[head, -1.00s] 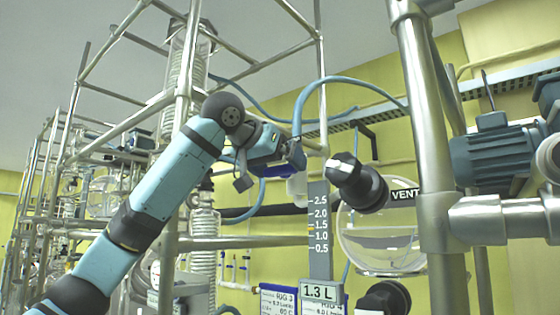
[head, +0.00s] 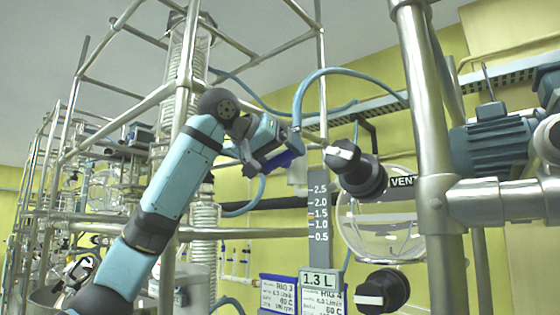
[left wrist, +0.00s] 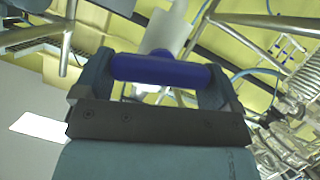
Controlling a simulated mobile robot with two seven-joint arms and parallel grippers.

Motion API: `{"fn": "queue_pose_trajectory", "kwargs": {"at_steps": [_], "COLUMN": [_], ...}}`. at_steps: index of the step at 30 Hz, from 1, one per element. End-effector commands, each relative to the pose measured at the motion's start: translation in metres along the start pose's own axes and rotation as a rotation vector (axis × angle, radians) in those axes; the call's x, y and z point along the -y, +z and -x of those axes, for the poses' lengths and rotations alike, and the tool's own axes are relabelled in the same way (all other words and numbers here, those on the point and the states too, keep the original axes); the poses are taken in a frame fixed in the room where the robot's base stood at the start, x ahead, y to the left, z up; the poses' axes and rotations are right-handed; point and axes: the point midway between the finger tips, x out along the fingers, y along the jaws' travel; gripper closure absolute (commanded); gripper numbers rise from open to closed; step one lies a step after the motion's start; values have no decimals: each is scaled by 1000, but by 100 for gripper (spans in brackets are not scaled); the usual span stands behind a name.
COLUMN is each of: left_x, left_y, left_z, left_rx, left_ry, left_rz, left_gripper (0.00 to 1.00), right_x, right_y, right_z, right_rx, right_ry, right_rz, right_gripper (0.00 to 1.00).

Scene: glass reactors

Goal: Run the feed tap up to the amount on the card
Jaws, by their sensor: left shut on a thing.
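My left gripper (head: 284,150) is raised beside the scale and shut on a blue bar-shaped tap handle (left wrist: 160,71). The handle lies across between its fingers in the left wrist view, and part of its blue shows in the head view (head: 284,160). The tap body behind it is mostly hidden. A card (head: 319,279) reads "1.3 L". Above it stands a grey scale (head: 319,238) marked 0.5 to 2.5. Right of the scale is a round glass vessel (head: 385,240); I cannot tell its liquid level surely. My right gripper is not in view.
A black knob (head: 358,170) sits near the VENT label (head: 403,180), close right of my gripper. Another black knob (head: 382,291) is lower. A thick steel post (head: 425,120) stands right. A blue hose (head: 320,72) arches over my gripper.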

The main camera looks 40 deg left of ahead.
Motion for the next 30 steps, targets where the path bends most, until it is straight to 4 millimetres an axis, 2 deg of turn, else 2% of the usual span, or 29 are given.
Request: {"fn": "queue_pose_trajectory", "kwargs": {"at_steps": [6, 15, 16, 17, 26, 30], "left_x": [2, 2, 2, 2, 2, 3], "left_y": [0, -1, -1, -1, 0, 1], "left_z": [0, 1, 1, 1, 3, 19], "left_rx": [-1, -2, -2, -2, -2, -4], "left_ry": [59, 61, 61, 61, 61, 61], "left_rz": [139, 149, 149, 149, 147, 147], "left_gripper": [34, 34, 8, 1, 0, 0], "right_x": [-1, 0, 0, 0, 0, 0], "right_y": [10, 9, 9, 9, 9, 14], "right_z": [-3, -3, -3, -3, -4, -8], "right_rx": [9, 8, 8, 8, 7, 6], "right_ry": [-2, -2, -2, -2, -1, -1], "right_rz": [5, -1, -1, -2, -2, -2], "right_gripper": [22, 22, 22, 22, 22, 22]}}
